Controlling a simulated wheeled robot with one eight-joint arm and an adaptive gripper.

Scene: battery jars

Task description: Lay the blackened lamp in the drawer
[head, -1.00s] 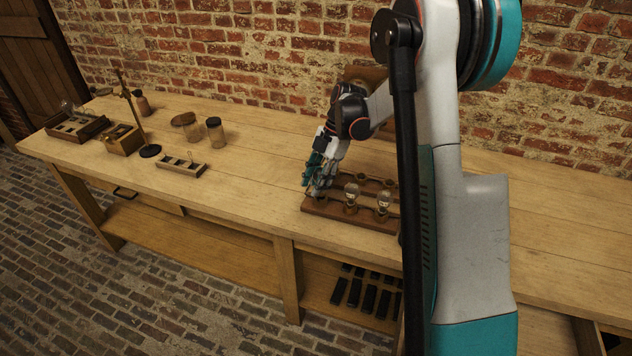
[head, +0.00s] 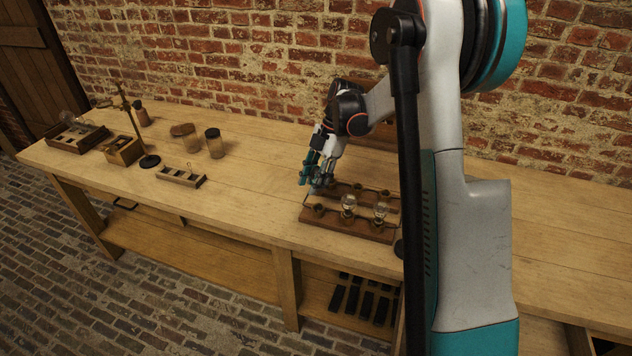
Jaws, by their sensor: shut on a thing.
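My gripper (head: 311,183) is at the left end of the wooden lamp board (head: 345,229), just above and beside its front-left socket (head: 318,210). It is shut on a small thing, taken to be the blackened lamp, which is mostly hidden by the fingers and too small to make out. That socket looks empty. Two clear lamps, one in the middle (head: 348,203) and one at the right (head: 381,210), stand upright in the front row. A drawer front with a dark handle (head: 124,205) shows under the bench at the left; it looks shut.
On the bench (head: 240,215) at the left are a small divided tray (head: 181,177), jars (head: 215,143), a stand (head: 149,161) and wooden boxes (head: 123,151). Dark blocks (head: 367,302) lie on the lower shelf. Bench space between tray and lamp board is clear. My arm hides the right.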

